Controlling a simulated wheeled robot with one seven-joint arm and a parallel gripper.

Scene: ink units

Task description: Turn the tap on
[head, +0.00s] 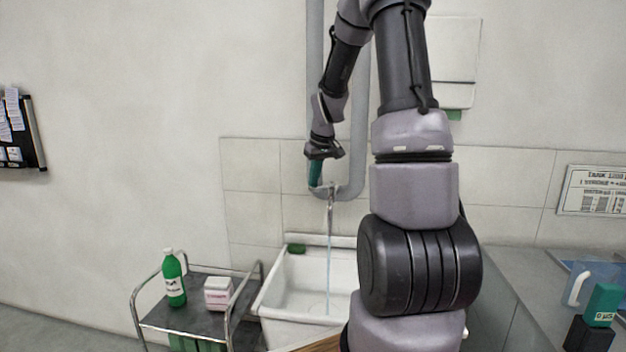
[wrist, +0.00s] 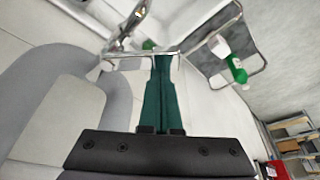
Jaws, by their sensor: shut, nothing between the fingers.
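The metal tap (head: 331,191) stands on the tiled wall above the white sink (head: 266,292). A thin stream of water (head: 328,262) runs from its spout down into the basin. My gripper (head: 315,184) points down just left of the tap, close to its top; I cannot tell if they touch. In the wrist view the green fingers of my gripper (wrist: 165,60) are together with nothing between them. The tap (wrist: 131,26) shows there too, beyond the fingertips to the upper left. The tap's handle is too small to make out clearly.
A grey pipe (head: 358,110) loops down the wall behind my gripper. A green sponge-like block (head: 296,248) lies on the sink's back rim. A trolley (head: 205,318) at left holds a green bottle (head: 174,278) and a pink-white box (head: 218,293). A counter (head: 535,285) is at right.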

